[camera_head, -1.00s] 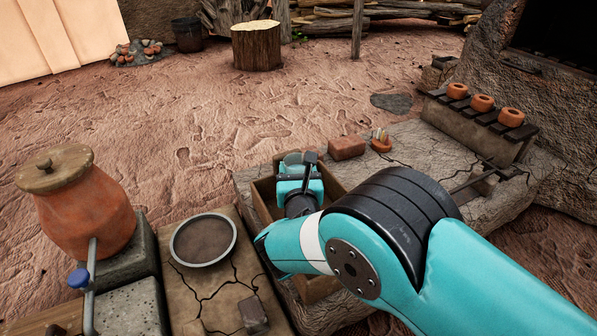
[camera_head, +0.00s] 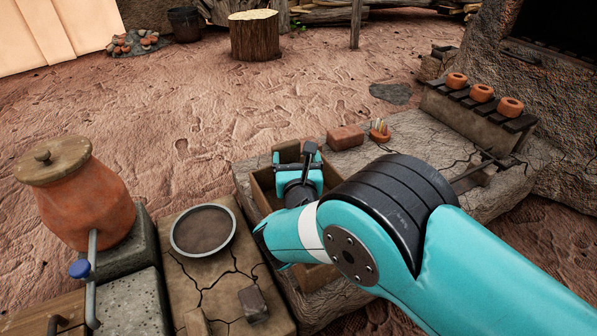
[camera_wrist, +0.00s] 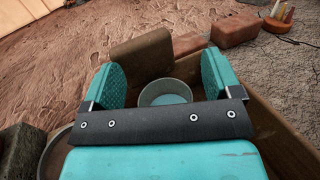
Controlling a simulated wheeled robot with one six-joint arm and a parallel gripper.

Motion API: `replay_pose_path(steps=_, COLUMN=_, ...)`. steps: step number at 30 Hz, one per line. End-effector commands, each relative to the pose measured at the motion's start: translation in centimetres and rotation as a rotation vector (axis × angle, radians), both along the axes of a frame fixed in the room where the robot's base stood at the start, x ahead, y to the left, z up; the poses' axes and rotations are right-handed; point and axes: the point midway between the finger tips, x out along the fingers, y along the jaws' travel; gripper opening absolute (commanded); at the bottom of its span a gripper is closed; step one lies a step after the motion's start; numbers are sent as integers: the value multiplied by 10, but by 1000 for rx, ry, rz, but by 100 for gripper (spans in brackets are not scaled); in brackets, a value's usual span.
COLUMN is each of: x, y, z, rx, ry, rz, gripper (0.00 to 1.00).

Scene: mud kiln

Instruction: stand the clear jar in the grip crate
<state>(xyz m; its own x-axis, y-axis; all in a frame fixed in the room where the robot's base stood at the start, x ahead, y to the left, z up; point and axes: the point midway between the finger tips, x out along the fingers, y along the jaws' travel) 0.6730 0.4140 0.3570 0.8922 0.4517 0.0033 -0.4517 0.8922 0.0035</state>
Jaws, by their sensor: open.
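The clear jar (camera_wrist: 167,93) shows in the wrist view as a pale round rim seen from above. It looks upright inside the wooden grip crate (camera_wrist: 268,125), near the crate's raised far end (camera_wrist: 143,58). My gripper (camera_wrist: 165,78) is open, with one teal finger on each side of the jar; I cannot tell if either touches it. The jar's base is hidden. In the head view my gripper (camera_head: 299,172) is down over the crate (camera_head: 262,190), and the jar is hidden there.
A brick (camera_head: 345,137) and a small orange pot (camera_head: 379,131) sit just beyond the crate on the stone slab. A round dark pan (camera_head: 203,231) and a lidded clay urn (camera_head: 83,200) stand left. Several clay rings (camera_head: 482,93) line a rack at right.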

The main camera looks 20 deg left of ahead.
Motion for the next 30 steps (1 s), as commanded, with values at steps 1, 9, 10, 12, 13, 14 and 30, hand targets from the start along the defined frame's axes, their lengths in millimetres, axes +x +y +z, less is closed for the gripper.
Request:
replay_pose_path(steps=1, x=-11, y=-4, z=1, rx=-12, ry=5, rz=4, gripper=84)
replay_pose_path(steps=9, x=-54, y=-25, z=0, rx=-10, ry=4, rz=6, gripper=84)
replay_pose_path(steps=10, x=-57, y=-27, z=0, rx=-9, ry=3, rz=5, gripper=84)
replay_pose_path(steps=12, x=-62, y=-30, z=0, rx=-7, ry=2, rz=4, gripper=84)
replay_pose_path(steps=13, x=-63, y=-31, z=-1, rx=-7, ry=2, rz=4, gripper=84)
replay_pose_path(steps=14, x=-64, y=-31, z=-1, rx=-6, ry=1, rz=4, gripper=84)
replay_pose_path(steps=30, x=-65, y=-32, z=1, rx=-4, ry=0, rz=3, gripper=84)
